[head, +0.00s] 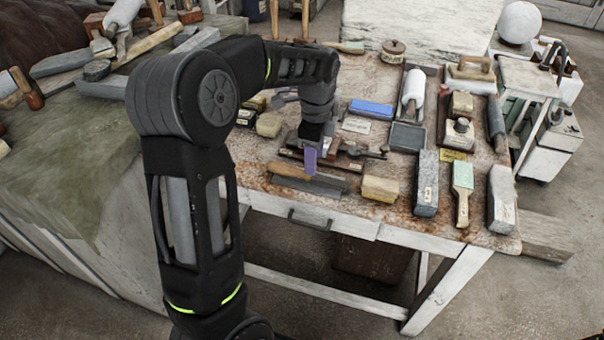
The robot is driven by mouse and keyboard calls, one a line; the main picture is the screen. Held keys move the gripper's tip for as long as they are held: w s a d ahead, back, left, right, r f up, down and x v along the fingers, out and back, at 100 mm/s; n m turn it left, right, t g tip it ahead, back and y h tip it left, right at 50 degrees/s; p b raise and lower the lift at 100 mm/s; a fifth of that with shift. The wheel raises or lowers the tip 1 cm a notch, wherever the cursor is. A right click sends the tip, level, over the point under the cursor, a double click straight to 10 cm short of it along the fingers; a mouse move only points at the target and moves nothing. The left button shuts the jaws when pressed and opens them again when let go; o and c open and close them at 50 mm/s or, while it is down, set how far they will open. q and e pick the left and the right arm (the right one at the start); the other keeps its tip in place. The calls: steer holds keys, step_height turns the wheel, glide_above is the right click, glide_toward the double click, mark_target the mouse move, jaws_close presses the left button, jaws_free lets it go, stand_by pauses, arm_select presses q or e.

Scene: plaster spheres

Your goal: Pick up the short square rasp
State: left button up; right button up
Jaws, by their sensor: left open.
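Below my left gripper (310,158) lies a tool with a wooden handle (289,171) and a dark flat metal part beside it (318,186), near the table's front edge. Which of these is the short square rasp I cannot tell for sure. Just behind lies a dark metal tool on a brown wooden piece (345,163). My left gripper points down over these tools with a purple finger showing. It is open, and its fingertips are close to the handle; whether they touch is unclear. My arm hides part of the table's left side. My right gripper is out of view.
The worktable (250,170) is crowded. A blue block (371,109) lies behind. A drawer handle (309,219) juts from the front.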

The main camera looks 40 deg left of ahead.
arm_select(q)
steer(key=shift+s+f+p, duration=0.15)
steer(key=shift+f+p, duration=0.5)
steer(key=shift+f, duration=2)
jaws_close()
steer(key=shift+r, duration=0.1)
